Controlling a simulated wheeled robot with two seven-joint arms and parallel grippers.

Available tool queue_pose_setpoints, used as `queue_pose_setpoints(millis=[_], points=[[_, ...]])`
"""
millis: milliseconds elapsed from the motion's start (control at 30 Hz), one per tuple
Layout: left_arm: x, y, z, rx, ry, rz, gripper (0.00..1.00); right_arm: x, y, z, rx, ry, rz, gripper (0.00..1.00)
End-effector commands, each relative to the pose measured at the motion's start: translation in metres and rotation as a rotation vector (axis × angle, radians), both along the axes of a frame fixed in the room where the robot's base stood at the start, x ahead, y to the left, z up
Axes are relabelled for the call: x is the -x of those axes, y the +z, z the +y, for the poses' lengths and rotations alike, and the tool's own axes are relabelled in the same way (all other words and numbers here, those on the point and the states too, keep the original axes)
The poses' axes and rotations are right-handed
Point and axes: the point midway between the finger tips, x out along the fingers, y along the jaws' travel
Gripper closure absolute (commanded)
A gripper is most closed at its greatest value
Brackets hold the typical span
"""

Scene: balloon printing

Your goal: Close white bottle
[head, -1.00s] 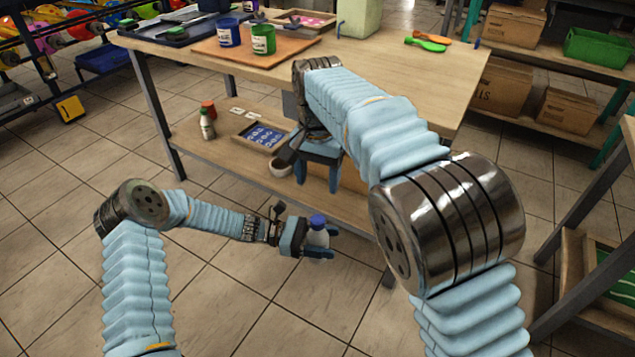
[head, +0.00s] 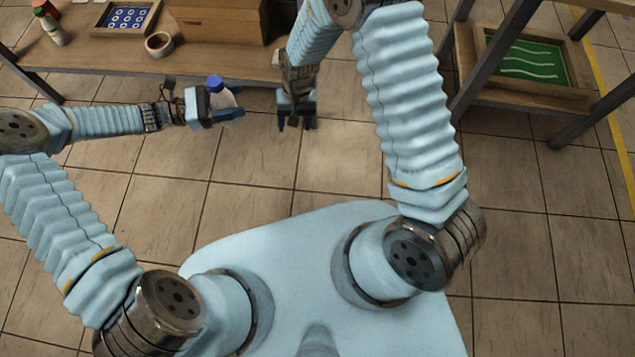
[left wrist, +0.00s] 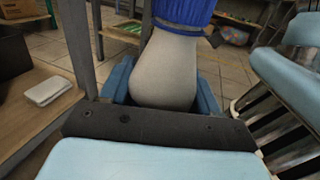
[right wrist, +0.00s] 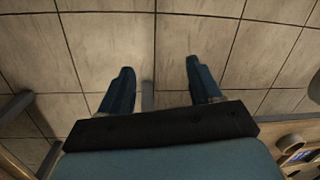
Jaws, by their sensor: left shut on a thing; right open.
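The white bottle (head: 222,99) with a blue cap (head: 215,83) on its top is held upright in the air in front of the low shelf. My left gripper (head: 228,113) is shut on it; in the left wrist view the white bottle (left wrist: 167,70) stands between the fingers with the blue cap (left wrist: 184,12) above, cut off by the frame edge. I cannot tell how tightly the cap sits. My right gripper (head: 297,121) is just to the right of the bottle, pointing down, open and empty. In the right wrist view its fingers (right wrist: 155,88) are apart over bare floor tiles.
The low shelf (head: 118,68) behind holds a white bottle with a red top (head: 50,27), a tray of blue cards (head: 125,17), a small round bowl (head: 159,43) and a cardboard box (head: 222,20). A rack with a green board (head: 527,62) stands right. Floor in front is clear.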

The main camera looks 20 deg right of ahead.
Motion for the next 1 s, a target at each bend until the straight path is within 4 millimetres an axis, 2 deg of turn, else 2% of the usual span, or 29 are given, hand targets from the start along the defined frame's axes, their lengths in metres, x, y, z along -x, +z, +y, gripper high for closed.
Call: queue_pose_setpoints(millis=[33, 133, 200, 300, 400, 567, 867, 933, 1000], points=[[0.000, 0.001, 0.000, 0.001, 0.000, 0.000, 1.00, 0.030, -0.027, -0.012, -0.033, -0.002, 0.012, 0.37], [0.000, 0.001, 0.000, 0.001, 0.000, 0.000, 1.00, 0.079, -0.058, -0.019, -0.100, 0.011, -0.013, 0.37], [0.000, 0.001, 0.000, 0.001, 0.000, 0.000, 1.00, 0.108, -0.069, -0.020, -0.143, 0.015, -0.038, 0.37], [0.000, 0.001, 0.000, 0.001, 0.000, 0.000, 1.00, 0.140, -0.073, -0.018, -0.191, 0.015, -0.070, 0.37], [0.000, 0.001, 0.000, 0.001, 0.000, 0.000, 1.00, 0.159, -0.071, -0.015, -0.222, 0.015, -0.100, 0.37], [0.000, 0.001, 0.000, 0.001, 0.000, 0.000, 1.00, 0.169, -0.068, -0.013, -0.239, 0.013, -0.121, 0.37], [0.000, 0.002, 0.002, 0.001, 0.009, 0.000, 1.00, 0.168, -0.069, -0.013, -0.238, 0.012, -0.122, 0.37], [-0.001, 0.004, 0.012, -0.001, 0.048, 0.000, 1.00, 0.168, -0.068, -0.013, -0.238, 0.012, -0.122, 0.37], [-0.001, 0.009, 0.032, -0.002, 0.128, 0.002, 1.00, 0.168, -0.069, -0.013, -0.238, 0.012, -0.122, 0.37]])
